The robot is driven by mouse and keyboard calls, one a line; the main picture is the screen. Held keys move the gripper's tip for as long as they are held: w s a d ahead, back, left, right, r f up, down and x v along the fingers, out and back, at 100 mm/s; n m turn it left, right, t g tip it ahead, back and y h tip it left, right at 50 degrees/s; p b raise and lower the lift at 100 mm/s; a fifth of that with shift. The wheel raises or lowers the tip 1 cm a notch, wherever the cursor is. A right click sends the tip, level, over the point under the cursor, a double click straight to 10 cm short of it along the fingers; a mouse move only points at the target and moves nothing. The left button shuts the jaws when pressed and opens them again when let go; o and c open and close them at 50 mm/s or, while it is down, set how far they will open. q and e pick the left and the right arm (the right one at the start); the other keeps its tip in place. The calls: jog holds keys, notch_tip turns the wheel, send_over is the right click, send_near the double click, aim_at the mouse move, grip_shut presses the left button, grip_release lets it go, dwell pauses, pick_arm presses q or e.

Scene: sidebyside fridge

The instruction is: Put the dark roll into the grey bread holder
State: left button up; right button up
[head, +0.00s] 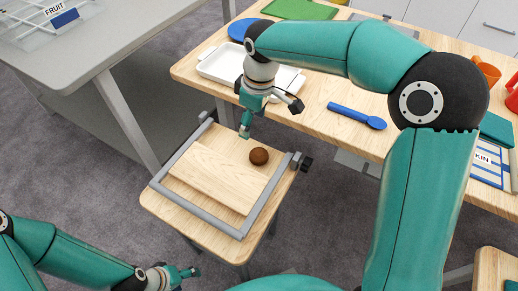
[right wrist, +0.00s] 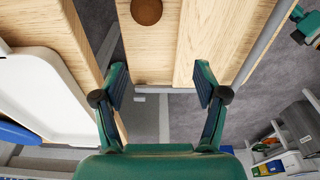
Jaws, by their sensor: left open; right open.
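The dark roll (head: 259,156) is a small brown ball. It sits on the wooden top of a small stand, near the right side of a grey frame (head: 169,170). This frame is the only grey holder-like thing I see on the stand; I cannot tell for sure that it is the bread holder. My right gripper (head: 270,117) is open and empty, above the stand's far edge and apart from the roll. In the right wrist view the roll (right wrist: 147,11) shows at the top, beyond the open fingers (right wrist: 161,92). My left gripper (head: 180,277) is open and low at the lower left.
A long wooden table (head: 315,118) holds a white tray (head: 222,64), a blue spoon (head: 356,116), a blue plate (head: 238,29) and a green board (head: 300,9). A grey table (head: 110,50) with a FRUIT bin (head: 30,28) stands at the upper left. Carpet lies between.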

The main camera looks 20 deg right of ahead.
jog(key=d, duration=0.3)
jog(key=b, duration=0.2)
send_over(259, 152)
jog(key=shift+m, duration=0.3)
notch_tip(259, 152, down, 11)
jog(key=shift+a+r, duration=0.1)
jog(key=shift+r, duration=0.1)
jog(key=shift+f+b, duration=0.4)
jog(key=shift+f, duration=2.45)
pick_arm(q)
notch_tip(259, 152, down, 2)
jog(key=shift+f, duration=0.1)
pick_arm(e)
jog(key=shift+c, duration=0.2)
jog(key=c, duration=1)
jog(key=shift+r, duration=0.15)
